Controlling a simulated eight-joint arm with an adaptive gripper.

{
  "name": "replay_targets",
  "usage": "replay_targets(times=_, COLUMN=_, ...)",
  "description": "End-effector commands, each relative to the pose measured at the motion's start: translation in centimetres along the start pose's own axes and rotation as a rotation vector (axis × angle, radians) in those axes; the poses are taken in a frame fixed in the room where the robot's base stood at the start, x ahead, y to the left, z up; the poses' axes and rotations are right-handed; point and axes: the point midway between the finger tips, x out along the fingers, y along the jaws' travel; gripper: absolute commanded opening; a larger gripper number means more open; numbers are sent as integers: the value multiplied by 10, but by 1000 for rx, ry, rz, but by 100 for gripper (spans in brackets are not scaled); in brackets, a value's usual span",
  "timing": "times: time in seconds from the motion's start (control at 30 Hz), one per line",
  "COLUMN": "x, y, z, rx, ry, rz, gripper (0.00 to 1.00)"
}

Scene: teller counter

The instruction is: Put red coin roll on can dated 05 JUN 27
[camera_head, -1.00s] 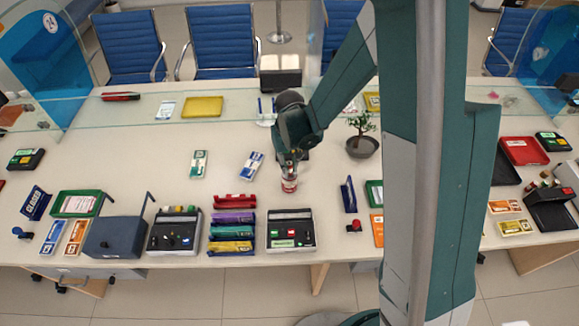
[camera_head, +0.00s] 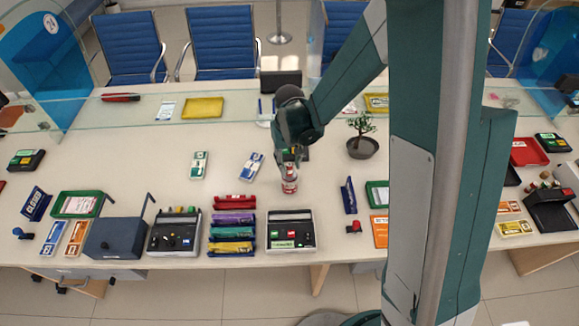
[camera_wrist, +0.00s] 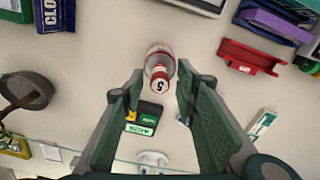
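A red and white coin roll (camera_wrist: 160,77) with a "5" on its end stands upright in the wrist view. It appears to rest on a round, clear-looking can with a reddish rim (camera_wrist: 159,50). In the head view, the can (camera_head: 289,186) shows below my gripper (camera_head: 290,164). In the wrist view my gripper (camera_wrist: 161,72) is open. Its fingers are on either side of the roll, with gaps visible between. No date can be read on the can.
A black device with a green label (camera_wrist: 143,120) lies near the roll. A potted plant (camera_head: 362,145) stands to the right. A glass screen crosses the back.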

Motion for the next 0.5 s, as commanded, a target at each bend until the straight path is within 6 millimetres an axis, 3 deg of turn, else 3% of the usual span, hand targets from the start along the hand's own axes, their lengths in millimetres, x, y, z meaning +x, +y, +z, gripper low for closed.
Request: replay_targets(times=0.5, x=-59, y=0, z=1, rx=0, ry=0, rz=0, gripper=30)
